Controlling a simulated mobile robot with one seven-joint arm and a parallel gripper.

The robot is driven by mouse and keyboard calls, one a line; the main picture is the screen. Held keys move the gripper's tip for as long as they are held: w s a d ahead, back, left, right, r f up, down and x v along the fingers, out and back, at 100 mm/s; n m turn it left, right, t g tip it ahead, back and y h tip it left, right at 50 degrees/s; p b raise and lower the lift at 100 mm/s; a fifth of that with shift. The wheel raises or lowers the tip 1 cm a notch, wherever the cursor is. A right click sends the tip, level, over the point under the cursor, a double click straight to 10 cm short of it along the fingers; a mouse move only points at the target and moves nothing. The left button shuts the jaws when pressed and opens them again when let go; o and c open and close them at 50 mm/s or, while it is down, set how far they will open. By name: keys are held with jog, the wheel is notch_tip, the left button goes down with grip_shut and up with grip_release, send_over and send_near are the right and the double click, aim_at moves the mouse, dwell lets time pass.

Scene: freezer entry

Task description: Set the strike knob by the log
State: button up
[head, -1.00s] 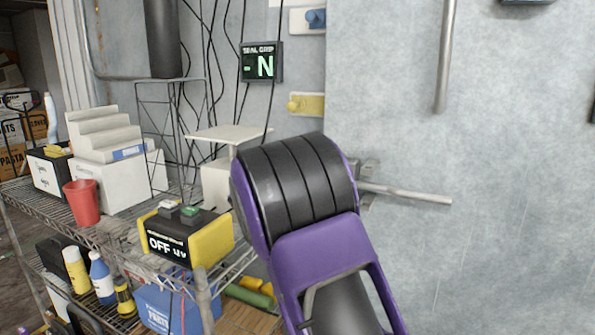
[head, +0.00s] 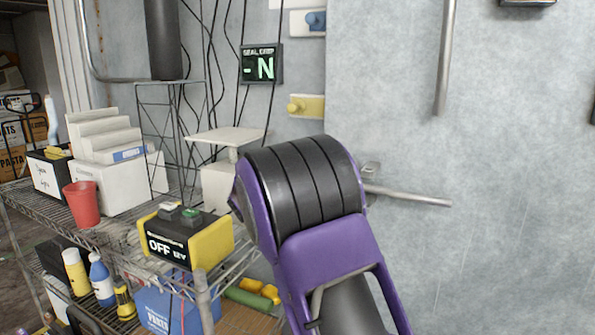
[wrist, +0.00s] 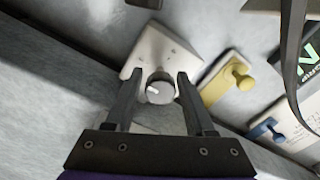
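A round grey knob (wrist: 161,89) with a white mark sits on a pale plate (wrist: 150,52) on the wall, in the wrist view. Its label is not readable, so I cannot confirm that it is the strike knob. My gripper (wrist: 157,76) is open, with one dark finger on each side of the knob; I cannot tell whether either touches it. In the head view my purple arm hides the gripper and this knob. A small display (head: 262,65) on the wall reads "-N" in green. I cannot make out a log.
A yellow knob plate (head: 306,106) and a blue knob plate (head: 307,22) are on the wall; both also show in the wrist view. A metal bar (head: 410,196) sticks out right of my arm. A wire shelf (head: 118,240) at left holds a yellow-and-black OFF box (head: 184,238) and a red cup (head: 82,203).

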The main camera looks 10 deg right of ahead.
jog(key=shift+o, duration=1)
jog(key=shift+r, duration=0.1)
jog(key=shift+s, duration=0.1)
jog(key=v, duration=1.7)
jog(key=shift+p, duration=0.35)
